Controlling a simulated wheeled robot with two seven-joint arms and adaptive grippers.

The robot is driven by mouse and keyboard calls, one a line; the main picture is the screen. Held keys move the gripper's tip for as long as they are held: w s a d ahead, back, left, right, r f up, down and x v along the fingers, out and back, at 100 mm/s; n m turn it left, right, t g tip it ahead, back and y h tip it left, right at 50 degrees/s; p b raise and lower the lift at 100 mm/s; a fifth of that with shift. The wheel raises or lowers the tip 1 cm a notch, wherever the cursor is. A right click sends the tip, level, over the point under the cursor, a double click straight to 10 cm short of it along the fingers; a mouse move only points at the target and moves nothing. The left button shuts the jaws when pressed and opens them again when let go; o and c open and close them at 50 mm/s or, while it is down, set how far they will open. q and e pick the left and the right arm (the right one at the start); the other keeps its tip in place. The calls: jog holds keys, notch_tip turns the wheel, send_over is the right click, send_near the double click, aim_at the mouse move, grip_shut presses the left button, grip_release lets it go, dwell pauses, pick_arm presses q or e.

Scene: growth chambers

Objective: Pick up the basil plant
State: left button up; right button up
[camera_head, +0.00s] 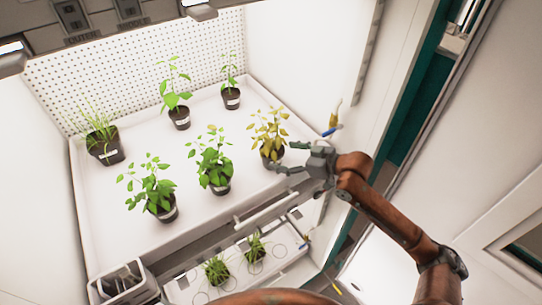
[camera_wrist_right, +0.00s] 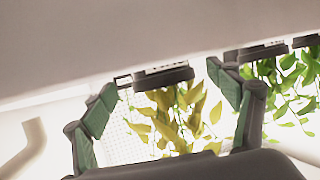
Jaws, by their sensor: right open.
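A plant with yellow leaves (camera_head: 268,130) stands upright in a dark labelled pot at the right side of the white chamber tray. My right gripper (camera_head: 281,157) is open and empty beside its pot, to the right. In the right wrist view, which looks upside down, the yellow plant (camera_wrist_right: 180,118) and its pot (camera_wrist_right: 163,77) show between the spread fingers (camera_wrist_right: 168,88); I cannot tell whether they touch. Leafy green plants stand at the middle (camera_head: 211,160) and front left (camera_head: 152,188). The labels are too small to read, so I cannot tell which is basil. My left gripper is out of view.
Two more green plants (camera_head: 175,92) (camera_head: 230,78) and a grassy one (camera_head: 98,130) stand further back. The tray's raised front edge (camera_head: 270,212) lies below my gripper. A lower shelf holds small grassy pots (camera_head: 216,270). The chamber's right wall (camera_head: 310,60) is close to my right arm.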

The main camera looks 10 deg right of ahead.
aim_at(273, 153)
jog(key=x, duration=0.1)
jog(key=p+x, duration=0.1)
jog(key=x, duration=0.2)
jog(key=shift+w+a+r, duration=0.25)
jog(key=shift+a, duration=0.05)
jog(key=shift+w+a+f, duration=0.3)
jog(key=shift+w+a, duration=0.05)
jog(key=shift+w, duration=0.05)
jog(key=shift+c, duration=0.6)
jog(key=c, duration=1.4)
